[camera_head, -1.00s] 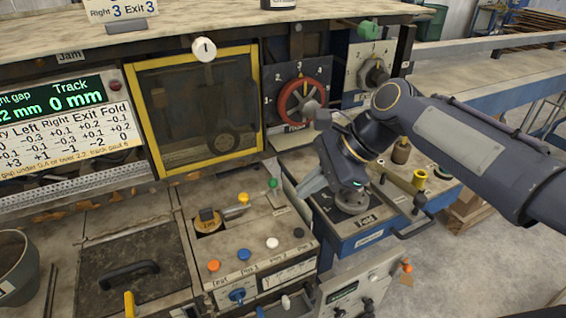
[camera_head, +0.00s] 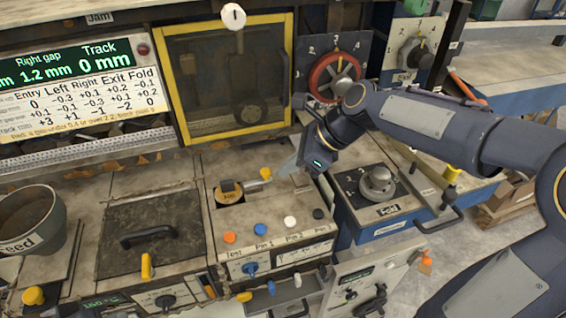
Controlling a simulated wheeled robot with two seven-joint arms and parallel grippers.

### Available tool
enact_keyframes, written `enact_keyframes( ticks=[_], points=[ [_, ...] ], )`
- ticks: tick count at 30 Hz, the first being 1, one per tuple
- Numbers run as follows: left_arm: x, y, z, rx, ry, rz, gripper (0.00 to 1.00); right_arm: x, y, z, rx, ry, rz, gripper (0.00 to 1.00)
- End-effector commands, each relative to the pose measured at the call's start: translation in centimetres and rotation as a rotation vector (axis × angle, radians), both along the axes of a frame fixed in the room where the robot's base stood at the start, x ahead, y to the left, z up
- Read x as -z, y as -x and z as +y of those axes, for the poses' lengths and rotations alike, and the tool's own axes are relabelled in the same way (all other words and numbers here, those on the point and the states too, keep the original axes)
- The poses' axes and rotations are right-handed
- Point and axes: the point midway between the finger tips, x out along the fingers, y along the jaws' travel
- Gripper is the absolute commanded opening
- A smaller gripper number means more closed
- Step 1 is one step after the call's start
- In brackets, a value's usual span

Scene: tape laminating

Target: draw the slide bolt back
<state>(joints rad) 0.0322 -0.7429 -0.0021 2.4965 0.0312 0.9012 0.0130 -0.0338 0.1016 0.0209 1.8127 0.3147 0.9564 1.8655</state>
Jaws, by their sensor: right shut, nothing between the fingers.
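My right gripper (camera_head: 288,166) is shut and empty, low over the right back corner of the worn control block (camera_head: 285,215). Its grey fingers point down and left, just right of a yellow knob (camera_head: 265,173) on a short arm beside a round brass-coloured part (camera_head: 229,191). I cannot tell whether the fingertips touch anything; the gripper hides that corner of the block. I cannot tell for sure which part is the slide bolt. A yellow handle (camera_head: 147,266) stands at the front of the dark hatch (camera_head: 150,215).
The yellow-framed window (camera_head: 225,85) and red handwheel (camera_head: 334,77) stand behind. The blue box with the Fold knob (camera_head: 377,182) is close on the right. Orange, blue, white and black buttons (camera_head: 260,229) line the block's front. A pail (camera_head: 28,220) stands at left.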

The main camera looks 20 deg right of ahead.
Motion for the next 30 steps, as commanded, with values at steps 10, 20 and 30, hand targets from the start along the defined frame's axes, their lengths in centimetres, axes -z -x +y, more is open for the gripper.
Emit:
enact_keyframes(
  ticks=[10,20,30],
  points=[
    [-0.4,0.0,0.0,0.0,0.0,0.0,0.0,0.3,-0.6,1.3,0.0,0.0,0.0,0.0],
    [-1.5,0.0,0.0,0.0,0.0,0.0,0.0,0.0,-0.8,1.9,-0.002,0.001,0.001,0.0],
    [-1.6,0.0,0.0,0.0,0.0,0.0,0.0,0.5,-0.9,2.2,0.0,0.0,0.0,0.0]
  ],
)
